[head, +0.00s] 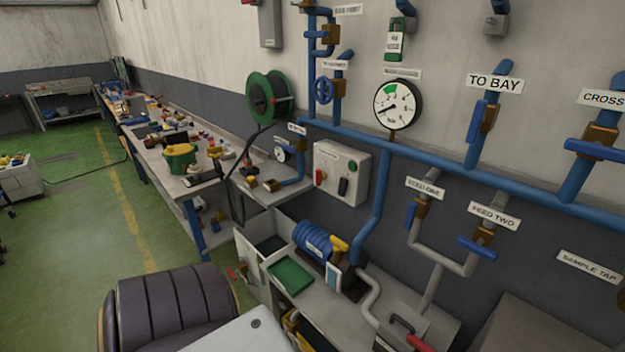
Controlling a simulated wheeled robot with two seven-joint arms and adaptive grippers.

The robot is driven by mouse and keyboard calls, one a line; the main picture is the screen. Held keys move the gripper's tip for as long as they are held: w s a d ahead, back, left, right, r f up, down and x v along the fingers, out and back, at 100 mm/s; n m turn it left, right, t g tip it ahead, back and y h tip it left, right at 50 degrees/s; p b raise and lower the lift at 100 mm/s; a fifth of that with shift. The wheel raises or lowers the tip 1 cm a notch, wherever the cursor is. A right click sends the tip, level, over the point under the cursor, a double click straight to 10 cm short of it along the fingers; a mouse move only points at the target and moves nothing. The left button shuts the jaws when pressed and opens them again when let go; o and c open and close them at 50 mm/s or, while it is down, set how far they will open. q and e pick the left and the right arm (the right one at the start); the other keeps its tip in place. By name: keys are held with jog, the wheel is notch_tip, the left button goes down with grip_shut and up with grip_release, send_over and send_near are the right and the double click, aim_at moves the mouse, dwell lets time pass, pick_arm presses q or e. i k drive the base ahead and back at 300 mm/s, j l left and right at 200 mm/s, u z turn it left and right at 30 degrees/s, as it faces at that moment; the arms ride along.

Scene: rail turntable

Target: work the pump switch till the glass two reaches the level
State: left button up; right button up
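A pale grey switch box (329,158) is fixed to the wall right of centre. On its face are a red control (320,177), a black switch (343,186) and a small green button or lamp (352,165). The switch's setting is too small to tell. A blue ribbed pump motor (314,238) stands on the bench below the box. I cannot make out glass two or its level mark in this view. Neither of my grippers is in view.
A round gauge (398,104) with a green band hangs above a blue pipe (430,157). Blue-handled valves include TO BAY (476,121) and FEED TWO (477,249). A green tray (290,277) lies on the bench. The green floor (100,225) at left is largely clear.

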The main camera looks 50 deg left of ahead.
aim_at(342, 182)
jog(key=u, duration=1.55)
jog(key=i+j+z, duration=0.25)
jog(key=j, duration=0.4)
jog(key=i+j+z, duration=0.25)
jog(key=j, duration=0.45)
jog(key=i+j+z, duration=0.25)
jog(key=j, duration=0.45)
jog(key=j+z, duration=0.25)
jog(key=j, duration=0.5)
jog(key=j+z, duration=0.25)
jog(key=j, duration=0.55)
jog(key=i, duration=0.05)
